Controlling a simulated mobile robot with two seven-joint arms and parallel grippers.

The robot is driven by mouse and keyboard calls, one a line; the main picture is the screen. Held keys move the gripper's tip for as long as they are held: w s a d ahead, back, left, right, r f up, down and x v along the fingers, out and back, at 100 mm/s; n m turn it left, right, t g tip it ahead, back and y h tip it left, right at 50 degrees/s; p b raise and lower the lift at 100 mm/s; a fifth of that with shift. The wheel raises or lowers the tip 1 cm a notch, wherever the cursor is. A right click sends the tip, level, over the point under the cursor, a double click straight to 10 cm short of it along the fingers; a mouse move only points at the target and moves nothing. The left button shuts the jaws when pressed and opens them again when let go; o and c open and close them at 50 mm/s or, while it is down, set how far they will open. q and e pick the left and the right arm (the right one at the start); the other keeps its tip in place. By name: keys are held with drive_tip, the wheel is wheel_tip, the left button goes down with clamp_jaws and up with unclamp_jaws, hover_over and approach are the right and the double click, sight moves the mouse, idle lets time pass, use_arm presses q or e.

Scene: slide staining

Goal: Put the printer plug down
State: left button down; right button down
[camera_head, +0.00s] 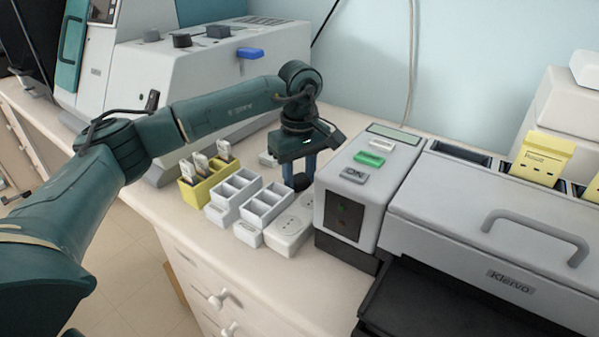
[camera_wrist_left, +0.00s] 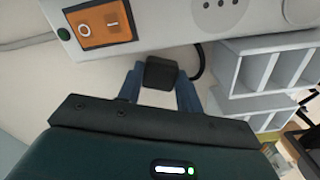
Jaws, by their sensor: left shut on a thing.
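The printer plug is a small black block, seen in the left wrist view (camera_wrist_left: 160,72) between the blue fingers of my left gripper (camera_head: 302,175). In the head view the plug (camera_head: 301,183) is a small dark shape at the fingertips. My left gripper is shut on it, close above the counter. A white power strip (camera_head: 288,231) lies beside the gripper; its round sockets (camera_wrist_left: 213,14) and orange switch panel (camera_wrist_left: 101,24) show in the wrist view. The plug is outside the sockets. Whether it touches the counter is unclear. My right gripper is out of view.
Grey divided trays (camera_head: 265,205) and a yellow slide holder (camera_head: 207,184) stand left of the power strip. The grey printer-like unit (camera_head: 352,190) with a green button is close on the right. A large machine (camera_head: 205,75) stands behind. Bare counter (camera_head: 190,232) shows at the front.

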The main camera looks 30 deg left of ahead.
sight(299, 177)
use_arm(q)
drive_tip(key=c, duration=0.9)
unclamp_jaws()
drive_tip(key=shift+c, duration=0.2)
drive_tip(key=shift+r, duration=0.15)
wheel_tip(299, 177, up, 13)
drive_tip(key=shift+p, duration=0.4)
